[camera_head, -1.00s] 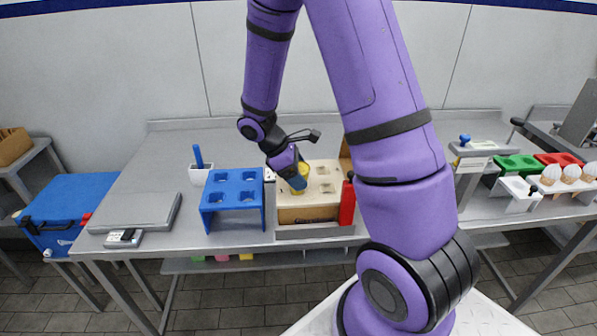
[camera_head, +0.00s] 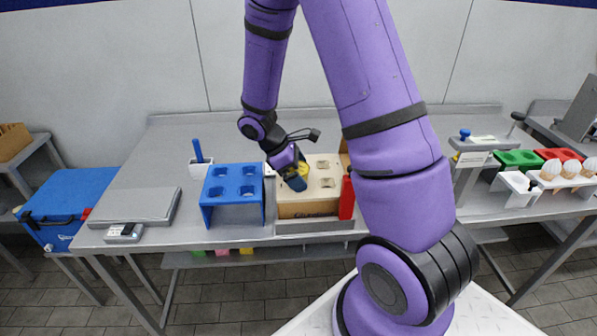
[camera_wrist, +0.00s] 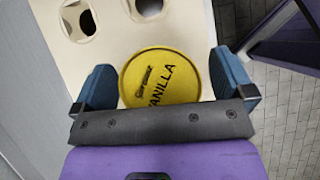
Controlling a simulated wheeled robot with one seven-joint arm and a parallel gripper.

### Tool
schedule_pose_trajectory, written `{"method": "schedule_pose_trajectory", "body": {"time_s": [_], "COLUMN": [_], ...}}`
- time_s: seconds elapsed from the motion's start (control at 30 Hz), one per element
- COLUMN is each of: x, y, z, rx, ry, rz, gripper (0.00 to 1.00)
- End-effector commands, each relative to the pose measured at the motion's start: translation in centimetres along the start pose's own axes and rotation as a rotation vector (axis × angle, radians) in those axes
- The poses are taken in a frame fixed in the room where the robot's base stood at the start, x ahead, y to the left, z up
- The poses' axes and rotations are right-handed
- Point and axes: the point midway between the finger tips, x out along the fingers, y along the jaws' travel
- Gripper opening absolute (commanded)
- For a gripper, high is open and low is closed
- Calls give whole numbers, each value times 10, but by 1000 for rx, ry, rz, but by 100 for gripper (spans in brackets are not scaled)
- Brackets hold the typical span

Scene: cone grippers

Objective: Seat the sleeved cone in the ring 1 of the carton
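The sleeved cone shows in the wrist view as a yellow round top marked VANILLA (camera_wrist: 160,78), seen from above between my fingers. Its yellow also shows beside my gripper in the head view (camera_head: 303,168). The cone's lower part is hidden, and I cannot tell how deep it sits in the carton's ring. The carton (camera_head: 310,208) has a cream top with holes (camera_wrist: 77,22). My gripper (camera_wrist: 163,70) has blue fingers on either side of the yellow top. A narrow gap shows at the right finger; the left finger looks close to the top's edge. The gripper looks open.
A blue stand with holes (camera_head: 233,178) is left of the carton. A red upright piece (camera_head: 347,198) is at the carton's right. A white cup with a blue handle (camera_head: 200,166) and a grey scale (camera_head: 133,207) stand farther left.

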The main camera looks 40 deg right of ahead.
Motion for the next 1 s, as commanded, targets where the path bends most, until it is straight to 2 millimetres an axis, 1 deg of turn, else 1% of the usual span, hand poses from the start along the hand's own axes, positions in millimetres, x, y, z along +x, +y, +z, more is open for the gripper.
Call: {"method": "schedule_pose_trajectory", "body": {"time_s": [0.23,0.33,0.47,0.7,0.8,0.9,1.0], "x": [-1,-8,-27,-73,-88,-99,-105], "y": [0,1,1,1,0,0,0], "z": [0,0,-1,-1,0,0,0], "rx": [0,0,1,0,1,1,-1], "ry": [0,1,3,3,2,1,0], "rz": [1,3,4,4,3,2,1], "gripper": [100,100,100,100,100,100,100]}}
